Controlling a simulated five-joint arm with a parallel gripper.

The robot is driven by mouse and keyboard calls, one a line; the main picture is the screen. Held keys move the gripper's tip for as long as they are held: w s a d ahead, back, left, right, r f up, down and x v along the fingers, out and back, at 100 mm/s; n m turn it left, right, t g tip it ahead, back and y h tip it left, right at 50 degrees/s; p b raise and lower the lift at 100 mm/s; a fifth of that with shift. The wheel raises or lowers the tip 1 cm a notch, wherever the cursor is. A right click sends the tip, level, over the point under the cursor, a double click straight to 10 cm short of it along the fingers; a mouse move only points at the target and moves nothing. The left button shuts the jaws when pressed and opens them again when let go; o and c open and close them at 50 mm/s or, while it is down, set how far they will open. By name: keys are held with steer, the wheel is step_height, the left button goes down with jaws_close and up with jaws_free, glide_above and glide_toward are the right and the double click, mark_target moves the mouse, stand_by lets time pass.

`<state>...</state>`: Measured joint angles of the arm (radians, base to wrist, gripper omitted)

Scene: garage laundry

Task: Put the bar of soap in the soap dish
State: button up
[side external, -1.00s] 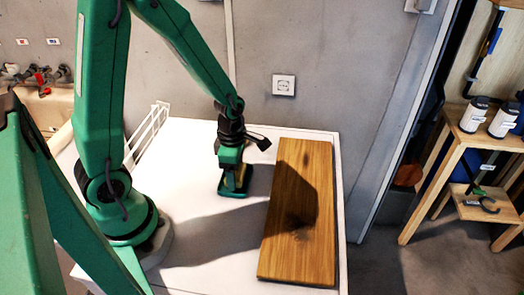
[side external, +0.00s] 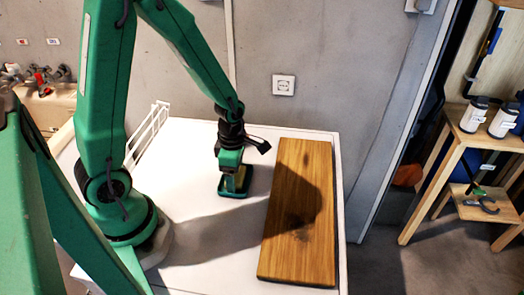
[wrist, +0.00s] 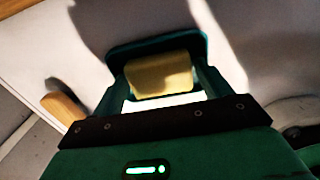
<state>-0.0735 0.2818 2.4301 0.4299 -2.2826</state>
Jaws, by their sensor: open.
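The bar of soap (wrist: 160,77) is a pale yellow block in the wrist view. It appears to lie in the dark green soap dish (wrist: 150,45), whose rim shows beyond it. In the side view the dish (side external: 233,194) stands on the white worktop, left of the wooden board, with a little yellow soap (side external: 240,178) showing. My gripper (side external: 234,178) points down over the dish. Its fingers (wrist: 160,82) stand apart, one on each side of the soap. Whether either finger touches the soap cannot be told. The near part of the dish is hidden.
A wooden board (side external: 298,220) lies to the right on the white worktop (side external: 195,150). A white wire rack (side external: 150,130) stands at the back left. A grey wall with a socket (side external: 283,85) is behind. A wooden shelf (side external: 465,130) with bottles stands far right.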

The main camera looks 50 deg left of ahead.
steer(key=shift+r, duration=0.1)
step_height(320, 180, up, 12)
stand_by(0.9)
stand_by(0.5)
steer(key=s+d+r+m+t, duration=0.1)
steer(key=r+m, duration=0.4)
steer(key=m, duration=0.8)
steer(key=s+d+r+m+t, duration=0.1)
steer(key=s+r+m+t, duration=0.3)
steer(key=m, duration=1)
step_height(320, 180, up, 3)
steer(key=shift+s+f+t, duration=0.2)
steer(key=shift+s+t, duration=0.1)
steer(key=shift+s, duration=0.5)
